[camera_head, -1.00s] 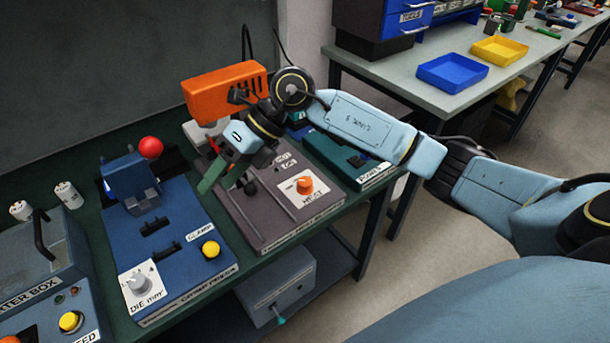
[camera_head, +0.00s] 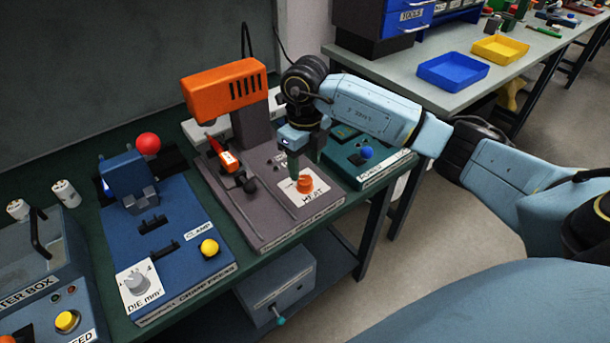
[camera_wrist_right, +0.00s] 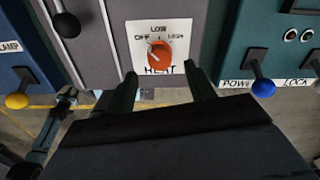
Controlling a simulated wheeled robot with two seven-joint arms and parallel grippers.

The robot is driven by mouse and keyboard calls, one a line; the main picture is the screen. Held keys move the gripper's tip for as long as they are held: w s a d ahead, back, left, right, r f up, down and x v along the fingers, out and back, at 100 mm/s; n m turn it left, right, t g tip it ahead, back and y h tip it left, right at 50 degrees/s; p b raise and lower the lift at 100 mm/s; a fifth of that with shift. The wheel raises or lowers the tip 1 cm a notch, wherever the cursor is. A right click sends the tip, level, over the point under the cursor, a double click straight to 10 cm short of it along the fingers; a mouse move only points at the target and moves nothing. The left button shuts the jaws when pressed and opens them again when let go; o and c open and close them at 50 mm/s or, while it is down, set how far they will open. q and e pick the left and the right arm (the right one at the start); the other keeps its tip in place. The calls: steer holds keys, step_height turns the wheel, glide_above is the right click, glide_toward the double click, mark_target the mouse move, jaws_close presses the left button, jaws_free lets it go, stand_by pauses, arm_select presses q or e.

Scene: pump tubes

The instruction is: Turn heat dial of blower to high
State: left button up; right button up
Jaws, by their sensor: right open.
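The blower (camera_head: 265,215) is a grey-brown unit with an orange head (camera_head: 222,92). Its orange heat dial (camera_head: 305,184) sits on a white plate near the front right corner. In the right wrist view the dial (camera_wrist_right: 160,54) has OFF at left, LOW above and HIGH at right; its pointer is too small to read surely. My right gripper (camera_head: 306,162) points down just behind and above the dial, open and empty. In the wrist view its two fingers (camera_wrist_right: 161,88) lie on either side of the dial's line, apart from it. My left gripper is out of view.
A blue crimp unit (camera_head: 185,225) stands left of the blower. A teal unit with a blue-knobbed lever (camera_head: 366,153) stands close on the right. A black-knobbed lever (camera_head: 249,186) rises left of the dial. An orange-and-white handpiece (camera_head: 226,158) lies behind it.

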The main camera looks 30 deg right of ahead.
mark_target(305, 179)
step_height(305, 179, down, 4)
steer(key=shift+f, duration=0.1)
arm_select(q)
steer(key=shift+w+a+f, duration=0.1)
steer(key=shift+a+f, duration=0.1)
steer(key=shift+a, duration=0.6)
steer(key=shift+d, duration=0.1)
arm_select(e)
steer(key=shift+c, duration=0.3)
steer(key=c, duration=0.9)
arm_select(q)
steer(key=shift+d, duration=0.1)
